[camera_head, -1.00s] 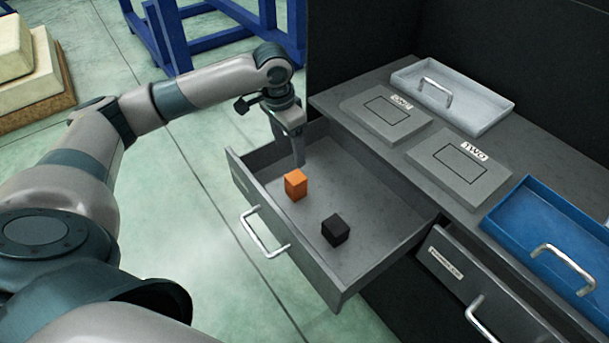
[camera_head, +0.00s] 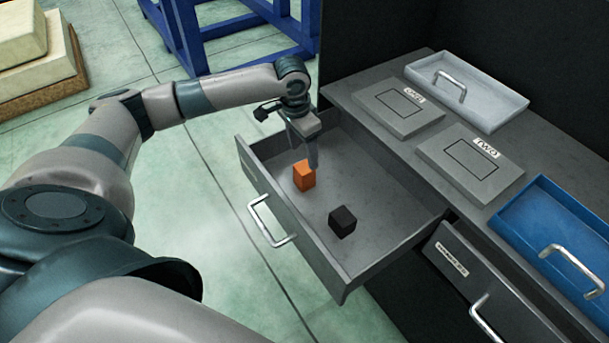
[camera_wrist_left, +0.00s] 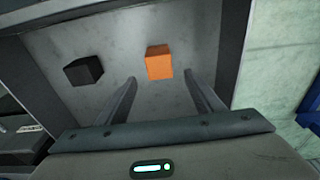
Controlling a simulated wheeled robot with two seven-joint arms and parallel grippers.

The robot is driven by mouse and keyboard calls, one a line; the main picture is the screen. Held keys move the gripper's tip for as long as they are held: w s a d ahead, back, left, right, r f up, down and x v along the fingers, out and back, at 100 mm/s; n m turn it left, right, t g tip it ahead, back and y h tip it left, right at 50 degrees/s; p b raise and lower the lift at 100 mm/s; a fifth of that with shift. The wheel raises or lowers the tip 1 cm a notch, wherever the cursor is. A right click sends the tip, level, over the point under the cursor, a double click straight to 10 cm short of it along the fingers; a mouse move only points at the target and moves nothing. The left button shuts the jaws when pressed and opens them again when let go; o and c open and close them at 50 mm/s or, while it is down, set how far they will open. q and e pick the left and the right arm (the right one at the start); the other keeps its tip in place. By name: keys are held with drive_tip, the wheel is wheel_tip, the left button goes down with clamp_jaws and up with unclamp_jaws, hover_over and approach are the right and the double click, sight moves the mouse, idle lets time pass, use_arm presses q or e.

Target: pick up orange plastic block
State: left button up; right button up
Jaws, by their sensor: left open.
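My right gripper is in neither view.
A black block (camera_head: 342,221) sits in the same drawer, right of the orange one. The drawer's front wall and handle (camera_head: 270,222) stand nearest me. A grey tray (camera_head: 468,88), two labelled plates and a blue tray (camera_head: 545,215) are on the counter.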

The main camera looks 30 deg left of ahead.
sight(306, 166)
use_arm(q)
drive_tip(key=f, duration=0.6)
drive_tip(key=shift+w+d+f, duration=0.1)
drive_tip(key=shift+w+d, duration=0.05)
drive_tip(key=shift+w, duration=0.2)
drive_tip(key=shift+f, duration=2.6)
drive_tip(key=c, duration=1.3)
